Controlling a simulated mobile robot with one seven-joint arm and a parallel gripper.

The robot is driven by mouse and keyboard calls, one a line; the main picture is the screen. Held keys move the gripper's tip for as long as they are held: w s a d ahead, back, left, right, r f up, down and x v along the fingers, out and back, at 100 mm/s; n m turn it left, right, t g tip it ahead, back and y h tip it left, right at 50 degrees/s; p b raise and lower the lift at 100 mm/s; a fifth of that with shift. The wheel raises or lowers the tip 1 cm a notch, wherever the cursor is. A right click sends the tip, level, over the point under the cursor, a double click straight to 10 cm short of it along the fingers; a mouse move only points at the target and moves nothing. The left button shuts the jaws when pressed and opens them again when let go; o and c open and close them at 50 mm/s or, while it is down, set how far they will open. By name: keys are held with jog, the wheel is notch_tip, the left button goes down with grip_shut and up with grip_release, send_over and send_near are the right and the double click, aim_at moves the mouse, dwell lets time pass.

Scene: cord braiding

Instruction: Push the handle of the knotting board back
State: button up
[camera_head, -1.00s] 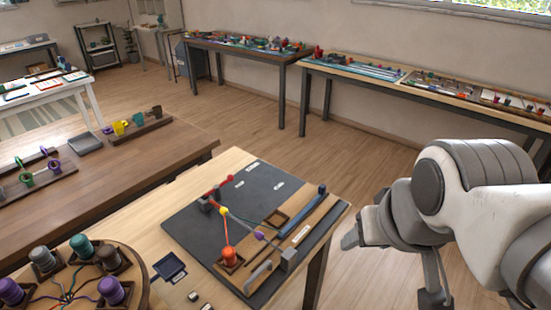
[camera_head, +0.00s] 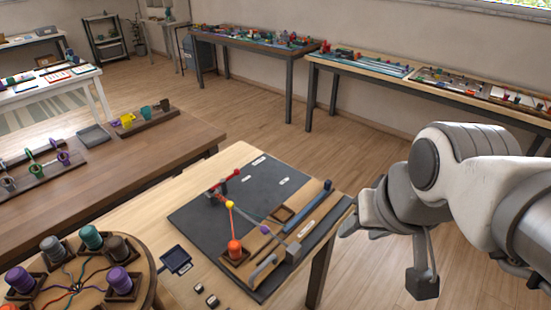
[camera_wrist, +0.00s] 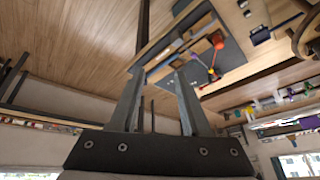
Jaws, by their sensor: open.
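The dark grey knotting board (camera_head: 197,212) lies on the light wooden table. A red bar (camera_head: 229,182) sits across its far left part, by small grey posts. A pale grey curved grip (camera_head: 264,268) stands at the board's near edge, beside a grey block; I cannot tell which of the two is the handle. Cords run from a yellow bead (camera_head: 229,205) to an orange spool (camera_head: 235,250) and a purple bead. My gripper (camera_head: 348,226) is right of the board, apart from it. The wrist view shows its two fingers (camera_wrist: 160,78) spread and empty, with the board (camera_wrist: 228,55) beyond.
A round wooden stand (camera_head: 140,292) with several spools is at the near left. A small dark tray (camera_head: 176,260) and small blocks lie between it and the board. A brown table (camera_head: 90,185) is behind. Floor is clear right of the board's table.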

jog(key=w+a+f+m+g+y+p, duration=0.2)
jog(key=w+a+f+m+p, duration=0.1)
jog(key=w+a, duration=0.3)
jog(key=m+g+h+p, duration=0.1)
jog(key=m+g+p, duration=0.15)
jog(key=m, duration=0.25)
send_near(264, 264)
jog(key=shift+t, duration=0.35)
jog(key=f+b, duration=0.3)
jog(key=f, duration=0.2)
jog(key=a+f+b, duration=0.1)
jog(key=f+b, duration=0.1)
jog(key=f, duration=0.1)
jog(key=shift+w+b, duration=0.2)
jog(key=shift+b, duration=0.1)
grip_shut()
